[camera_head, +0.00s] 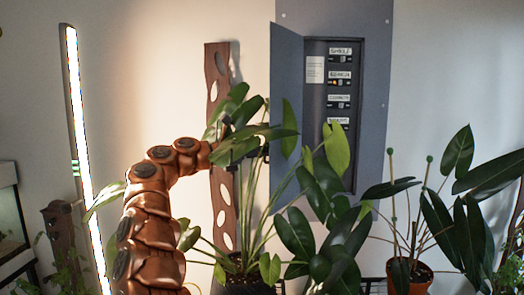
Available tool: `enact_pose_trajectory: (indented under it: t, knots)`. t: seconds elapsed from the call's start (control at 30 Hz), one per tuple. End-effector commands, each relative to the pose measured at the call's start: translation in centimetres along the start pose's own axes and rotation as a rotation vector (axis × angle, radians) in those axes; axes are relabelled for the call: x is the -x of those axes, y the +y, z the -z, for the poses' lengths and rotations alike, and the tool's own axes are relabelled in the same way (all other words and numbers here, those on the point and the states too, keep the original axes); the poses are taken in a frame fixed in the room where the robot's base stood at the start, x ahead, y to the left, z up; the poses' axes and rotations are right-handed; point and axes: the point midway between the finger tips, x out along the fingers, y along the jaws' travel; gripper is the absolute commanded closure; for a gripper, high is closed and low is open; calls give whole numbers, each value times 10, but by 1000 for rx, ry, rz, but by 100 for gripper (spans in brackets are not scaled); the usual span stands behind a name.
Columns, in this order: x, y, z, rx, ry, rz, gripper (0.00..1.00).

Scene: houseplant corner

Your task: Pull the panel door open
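The grey wall panel (376,110) is at the upper middle right. Its panel door (287,75) is hinged on the left and stands swung out, open. Inside, the recess shows a column of labelled switches (340,75) and a small pale card (315,70). My copper-coloured arm rises from the bottom left and bends right. My gripper (258,155), dark and small, is near the lower part of the door, behind plant leaves. Leaves hide most of its fingers, so I cannot tell whether it touches the door.
A leafy plant (322,225) in a dark pot (245,286) stands in front of the panel. Another plant in a terracotta pot (409,278) is to the right. A wooden board with oval holes (218,85) is behind my arm. A lit tube lamp (78,130) stands at left.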

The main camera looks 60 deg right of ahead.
Motion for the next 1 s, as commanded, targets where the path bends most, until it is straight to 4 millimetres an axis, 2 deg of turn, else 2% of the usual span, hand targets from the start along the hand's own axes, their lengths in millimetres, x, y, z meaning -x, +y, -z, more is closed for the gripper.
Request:
enact_pose_trajectory:
  t: [0.03,0.17,0.57,0.67,1.0]
  knots:
    - [1,0,0,-1,-1,-1,79]
    - [3,1,-1,-1,-1,-4,66]
    - [10,1,-1,-2,-3,-4,66]
    - [22,1,-1,-1,-4,-5,66]
    - [86,1,-1,-3,-5,-5,66]
